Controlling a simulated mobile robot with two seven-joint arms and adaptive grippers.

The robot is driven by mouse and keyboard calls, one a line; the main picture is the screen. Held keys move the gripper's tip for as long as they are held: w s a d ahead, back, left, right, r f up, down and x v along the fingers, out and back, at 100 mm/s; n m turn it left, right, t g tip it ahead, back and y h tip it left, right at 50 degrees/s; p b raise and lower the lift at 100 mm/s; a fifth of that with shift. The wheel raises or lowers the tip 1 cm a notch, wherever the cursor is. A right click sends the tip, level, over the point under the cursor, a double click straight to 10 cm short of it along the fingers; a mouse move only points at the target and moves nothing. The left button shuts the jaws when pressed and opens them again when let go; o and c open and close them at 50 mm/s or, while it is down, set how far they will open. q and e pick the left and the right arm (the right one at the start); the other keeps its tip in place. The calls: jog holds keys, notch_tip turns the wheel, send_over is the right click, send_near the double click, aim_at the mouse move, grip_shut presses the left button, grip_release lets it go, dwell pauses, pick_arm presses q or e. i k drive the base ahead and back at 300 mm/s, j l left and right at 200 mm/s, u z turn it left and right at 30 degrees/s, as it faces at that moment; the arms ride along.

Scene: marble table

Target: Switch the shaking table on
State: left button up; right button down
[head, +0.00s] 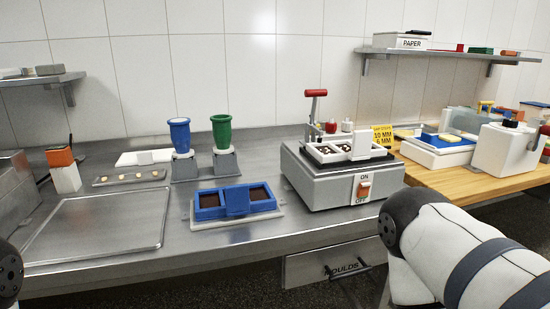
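The shaking table (325,193) is a grey box-shaped machine on the right part of the steel counter. Its front carries an orange-red switch (365,187) with "ON" printed above and "OFF" below. I cannot tell which way the switch is set. Parts of my arms show at the lower left and lower right edges, but neither gripper is in view. The switch is unobstructed.
A blue mould (236,212) filled with brown stands left of the machine. Behind it are a blue cup (180,135) and a green cup (222,131) on grey stands. An empty metal tray (98,232) lies at left. A wooden table (464,184) with more equipment adjoins at right.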

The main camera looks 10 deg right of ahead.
aim_at(363, 187)
jog(key=z, duration=1.05)
